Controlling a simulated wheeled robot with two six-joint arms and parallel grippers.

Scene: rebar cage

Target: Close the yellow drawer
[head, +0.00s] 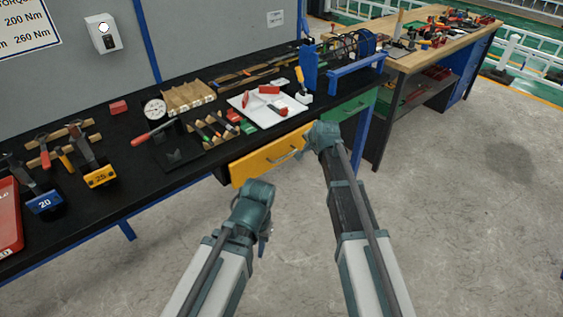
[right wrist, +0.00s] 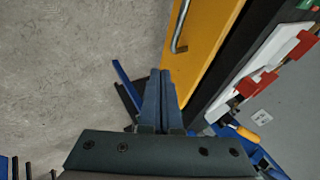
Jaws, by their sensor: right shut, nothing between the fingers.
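The yellow drawer (head: 262,160) is under the black workbench's front edge, with a metal handle (head: 283,158). Its front sits close to the bench edge; I cannot tell if a small gap stays. In the right wrist view the yellow front (right wrist: 205,35) and its handle (right wrist: 178,42) are up close. My right gripper (right wrist: 163,75) is shut and empty, its fingertips beside the drawer front near the handle; contact is unclear. In the head view the right wrist (head: 322,137) covers the drawer's right end. My left gripper (head: 264,238) is low in front of the bench, its fingers mostly hidden.
A green drawer (head: 354,106) is to the right, under a blue frame device (head: 340,60). The benchtop (head: 130,190) carries a white tray (head: 250,108), a dial gauge (head: 155,108) and several tools. A second bench (head: 425,50) stands behind right. The grey floor in front is clear.

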